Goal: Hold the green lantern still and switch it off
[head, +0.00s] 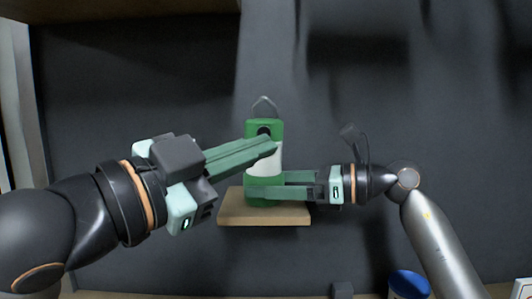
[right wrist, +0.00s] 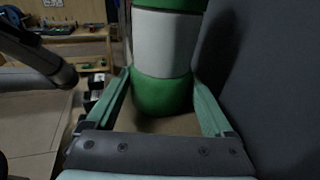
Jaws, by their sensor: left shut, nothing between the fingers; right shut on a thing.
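The green lantern (head: 264,128) stands upright on a small wooden shelf (head: 265,216) against the dark wall in the head view. It has a green top with a dark round spot, a pale middle band and a green base, with a handle loop above. My right gripper (head: 264,184) is shut on the lantern's base from the right. In the right wrist view the green base (right wrist: 162,94) sits between its fingers. My left gripper (head: 274,146) is shut and empty, its fingertips in front of the lantern's upper part, just below the dark spot. I cannot tell whether they touch it.
A blue-lidded container (head: 409,284) stands at the bottom right of the head view. A wooden bench (right wrist: 75,35) with small items shows in the right wrist view, with tiled floor (right wrist: 30,125) below. The wall around the shelf is mostly bare.

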